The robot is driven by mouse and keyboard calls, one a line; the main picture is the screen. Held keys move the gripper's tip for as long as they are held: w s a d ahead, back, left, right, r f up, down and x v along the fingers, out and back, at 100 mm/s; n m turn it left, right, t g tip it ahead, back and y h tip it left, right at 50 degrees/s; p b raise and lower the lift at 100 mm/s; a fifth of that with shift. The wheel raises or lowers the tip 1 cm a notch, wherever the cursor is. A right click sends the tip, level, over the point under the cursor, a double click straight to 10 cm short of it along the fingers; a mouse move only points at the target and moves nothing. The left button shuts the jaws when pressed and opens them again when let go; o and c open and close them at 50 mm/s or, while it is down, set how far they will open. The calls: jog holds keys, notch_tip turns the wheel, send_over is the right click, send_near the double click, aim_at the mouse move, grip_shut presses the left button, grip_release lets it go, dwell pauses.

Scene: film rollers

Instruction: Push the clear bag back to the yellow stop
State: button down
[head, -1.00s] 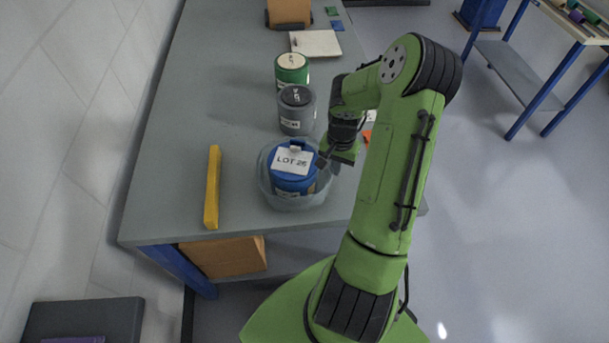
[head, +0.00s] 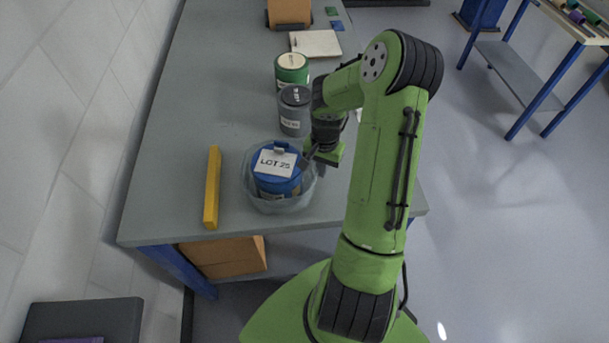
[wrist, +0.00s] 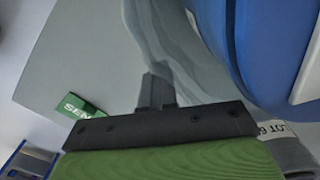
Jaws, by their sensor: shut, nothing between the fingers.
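The clear bag (head: 284,205) stands on the grey table with a blue canister (head: 277,184) inside it, labelled LOT 25. The yellow stop (head: 212,188) is a long bar on the table to the left of the bag, with a narrow gap between them. My gripper (head: 308,160) is shut and empty at the bag's right side, and seems to touch it. In the wrist view my gripper (wrist: 157,90) has its shut fingers against or very near the clear film (wrist: 178,45). The exact contact is hard to tell.
A grey canister (head: 295,112) and a green canister (head: 292,70) stand behind the bag. A white pad (head: 316,44) and a brown box (head: 289,11) lie farther back. The table (head: 170,215) is bare left of the stop; its front edge is close.

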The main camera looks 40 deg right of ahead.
aim_at(308, 181)
jog(key=shift+w+a+b, duration=0.1)
jog(key=shift+w+a, duration=0.6)
jog(key=shift+a, duration=0.4)
jog(key=shift+w+a+b, duration=0.1)
jog(key=shift+w+a, duration=0.55)
jog(key=shift+a, duration=0.5)
jog(key=shift+w+a+b, duration=0.1)
jog(key=shift+w+a, duration=0.6)
jog(key=shift+a, duration=0.4)
jog(key=shift+s+d, duration=0.55)
jog(key=shift+d, duration=0.35)
jog(key=shift+s+d, duration=0.55)
jog(key=shift+d, duration=0.3)
